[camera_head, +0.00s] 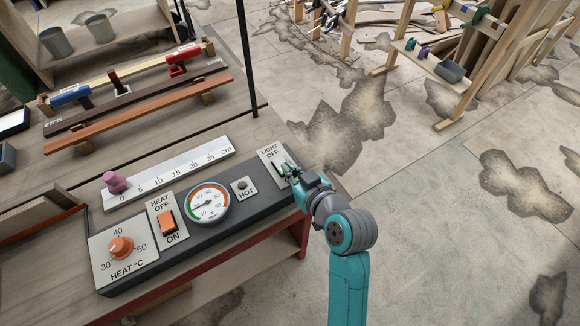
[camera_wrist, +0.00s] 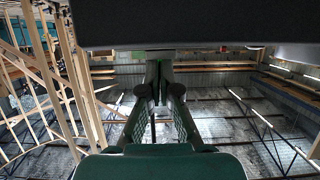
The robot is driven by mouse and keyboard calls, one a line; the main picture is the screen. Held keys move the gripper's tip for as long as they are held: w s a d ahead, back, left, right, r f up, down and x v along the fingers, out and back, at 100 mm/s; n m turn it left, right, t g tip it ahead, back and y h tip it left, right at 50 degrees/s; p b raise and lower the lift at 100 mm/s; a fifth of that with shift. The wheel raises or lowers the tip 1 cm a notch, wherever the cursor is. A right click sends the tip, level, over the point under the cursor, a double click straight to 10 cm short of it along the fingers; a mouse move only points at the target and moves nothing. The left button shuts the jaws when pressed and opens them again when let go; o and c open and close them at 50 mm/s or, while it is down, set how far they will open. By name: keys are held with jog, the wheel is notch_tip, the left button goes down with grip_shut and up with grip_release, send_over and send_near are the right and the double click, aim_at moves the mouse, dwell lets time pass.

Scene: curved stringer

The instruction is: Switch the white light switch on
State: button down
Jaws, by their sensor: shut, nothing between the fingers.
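The light switch's pale plate (camera_head: 269,155), marked LIGHT OFF, is at the right end of the dark control panel in the head view. My gripper (camera_head: 287,171) is over the lower part of this plate and hides the white switch, so I cannot tell its position or whether the fingers touch it. In the wrist view my gripper (camera_wrist: 158,88) is shut and empty, its fingertips together under a dark overhanging surface. The switch cannot be made out in that view.
The control panel (camera_head: 128,281) also carries an orange heat knob (camera_head: 121,247), an orange heat switch (camera_head: 167,221), a round dial (camera_head: 208,203) and a HOT indicator (camera_head: 242,185). A scale with a purple slider (camera_head: 115,182) lies behind. Open floor lies right of the bench.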

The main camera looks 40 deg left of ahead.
jog(key=shift+f, duration=0.1)
jog(key=shift+r, duration=0.8)
jog(key=shift+r, duration=0.25)
jog(key=r, duration=0.3)
jog(key=shift+s+d+r, duration=0.1)
jog(key=shift+d+r, duration=0.25)
jog(key=shift+d, duration=0.05)
jog(key=s+d+r, duration=0.1)
jog(key=s+d, duration=0.2)
jog(key=d, duration=0.6)
jog(key=shift+s, duration=0.4)
